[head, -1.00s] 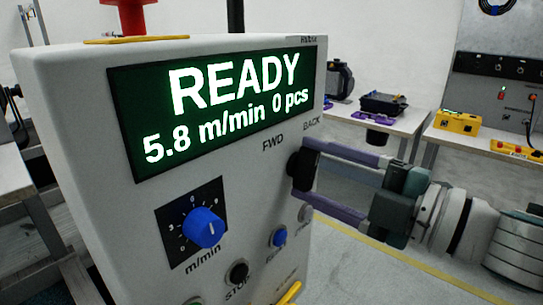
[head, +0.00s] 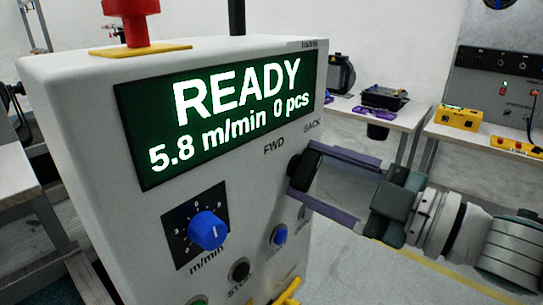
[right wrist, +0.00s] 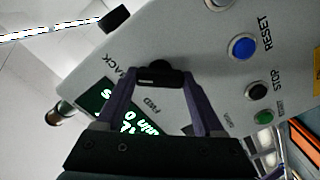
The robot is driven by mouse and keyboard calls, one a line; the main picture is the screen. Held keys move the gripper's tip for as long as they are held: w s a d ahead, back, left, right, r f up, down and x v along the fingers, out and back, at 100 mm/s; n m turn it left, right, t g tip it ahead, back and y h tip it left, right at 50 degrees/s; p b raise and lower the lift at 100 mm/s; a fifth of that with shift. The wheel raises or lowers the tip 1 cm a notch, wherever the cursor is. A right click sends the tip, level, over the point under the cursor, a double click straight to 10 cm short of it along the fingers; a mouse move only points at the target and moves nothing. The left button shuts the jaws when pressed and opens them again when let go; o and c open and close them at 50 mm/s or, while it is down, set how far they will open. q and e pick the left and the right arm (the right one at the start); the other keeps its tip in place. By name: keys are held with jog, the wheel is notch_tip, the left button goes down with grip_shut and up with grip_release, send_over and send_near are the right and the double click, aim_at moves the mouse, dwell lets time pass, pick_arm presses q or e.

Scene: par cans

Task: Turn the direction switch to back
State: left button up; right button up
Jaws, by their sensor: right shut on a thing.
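The direction switch (head: 304,168) is a black knob on the right side of the pale control box's front, below the printed words FWD and BACK. In the head view it leans to the right at its top, towards the BACK side. My right gripper (head: 297,172) comes in from the right and is shut on the switch, one finger above and one below. In the right wrist view the dark switch (right wrist: 160,76) sits between the two purple fingertips of the gripper (right wrist: 158,80). My left gripper is not in view.
The display (head: 225,115) reads READY, 5.8 m/min, 0 pcs. A blue speed knob (head: 208,231), black STOP button (head: 240,270) and blue button (head: 279,235) lie below and left of the gripper. A red button (head: 130,20) tops the box. Benches with equipment stand behind.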

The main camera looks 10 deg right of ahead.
jog(key=o, duration=1.4)
jog(key=b+v, duration=0.1)
jog(key=v, duration=0.9)
jog(key=shift+w, duration=0.1)
